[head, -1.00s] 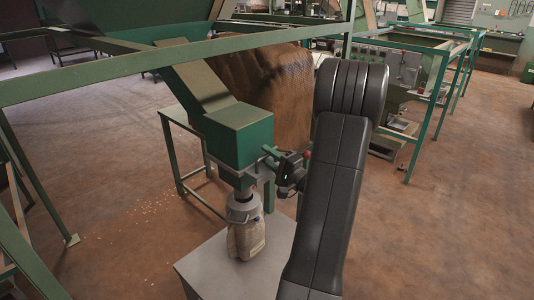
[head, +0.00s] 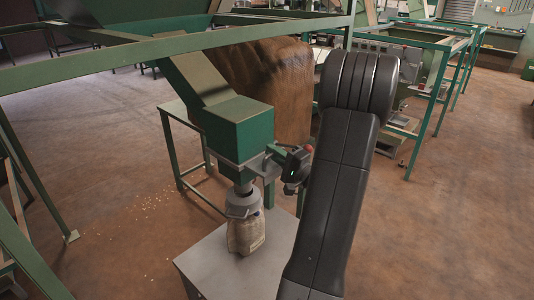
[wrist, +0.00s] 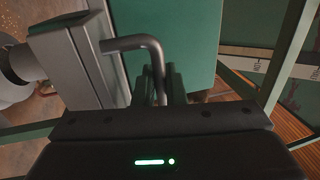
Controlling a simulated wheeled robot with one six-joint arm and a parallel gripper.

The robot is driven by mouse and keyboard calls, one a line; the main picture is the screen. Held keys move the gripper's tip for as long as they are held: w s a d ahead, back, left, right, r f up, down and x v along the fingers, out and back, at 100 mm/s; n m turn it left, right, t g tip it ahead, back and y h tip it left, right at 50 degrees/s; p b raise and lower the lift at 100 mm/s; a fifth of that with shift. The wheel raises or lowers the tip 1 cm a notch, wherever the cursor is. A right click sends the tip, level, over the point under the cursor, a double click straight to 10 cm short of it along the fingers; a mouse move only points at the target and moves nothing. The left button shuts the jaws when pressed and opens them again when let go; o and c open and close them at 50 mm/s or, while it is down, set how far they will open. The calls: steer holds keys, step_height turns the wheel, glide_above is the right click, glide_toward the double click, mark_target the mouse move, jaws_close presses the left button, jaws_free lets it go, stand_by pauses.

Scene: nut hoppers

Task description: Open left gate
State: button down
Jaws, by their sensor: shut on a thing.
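The gate's bent grey handle (wrist: 133,43) comes out of a grey plate (wrist: 80,60) under the green hopper box in the wrist view. My gripper (wrist: 168,85) is shut on the handle's end, between two dark fingers. In the head view my gripper (head: 293,168) is just right of the green hopper box (head: 238,130), level with its underside. The handle is mostly hidden there by the gripper. The gate's opening cannot be seen.
A green beam (head: 150,48) crosses above the hopper. A large brown sack (head: 268,80) stands behind.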

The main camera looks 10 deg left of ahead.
steer(key=r+b+v, duration=0.1)
steer(key=b+v, duration=0.1)
steer(key=v, duration=0.4)
steer(key=shift+s+d, duration=0.25)
steer(key=shift+d, duration=0.15)
steer(key=c, duration=1.5)
jaws_free()
steer(key=shift+c, duration=0.2)
steer(key=b+v, duration=0.2)
steer(key=v, duration=1.1)
steer(key=shift+s+d, duration=0.25)
steer(key=shift+d, duration=0.1)
